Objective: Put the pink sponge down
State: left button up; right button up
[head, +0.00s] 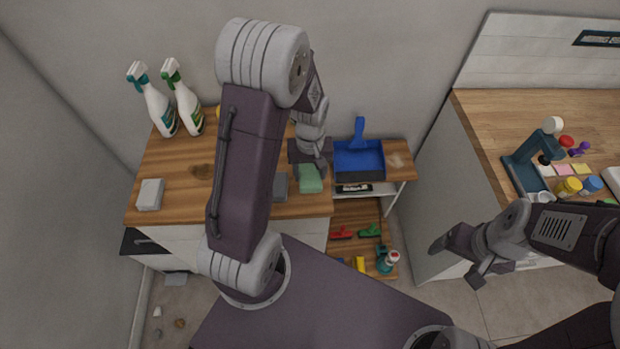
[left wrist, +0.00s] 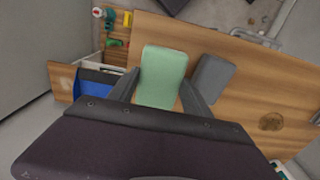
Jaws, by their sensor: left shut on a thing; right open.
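My left gripper (head: 308,172) is shut on a pale green sponge (head: 311,182), over the right part of the wooden counter (head: 170,195). In the left wrist view the green sponge (left wrist: 163,72) sits between the two fingers (left wrist: 160,95). I cannot tell whether it touches the counter. My right gripper (head: 462,258) is open and empty, left of the right-hand counter's front.
Two spray bottles (head: 160,105) (head: 184,100) stand at the back left. A light grey block (head: 150,194) lies at the front left. A blue dustpan (head: 358,158) is right of the held sponge. Low down are a red brush (head: 341,233) and a green brush (head: 369,230).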

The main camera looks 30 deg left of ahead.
aim_at(310, 175)
pick_arm(q)
notch_tip(310, 175, down, 4)
jog(key=shift+r, duration=0.1)
jog(key=shift+f, duration=0.25)
jog(key=o, duration=1.5)
jog(key=shift+c, duration=0.2)
notch_tip(310, 175, up, 12)
jog(key=shift+r, duration=0.2)
jog(key=s+d+f+m+t, duration=0.1)
jog(key=s+d+m, duration=0.4)
jog(key=s, duration=0.3)
jog(key=shift+f+m, duration=0.3)
jog(key=shift+m, duration=0.3)
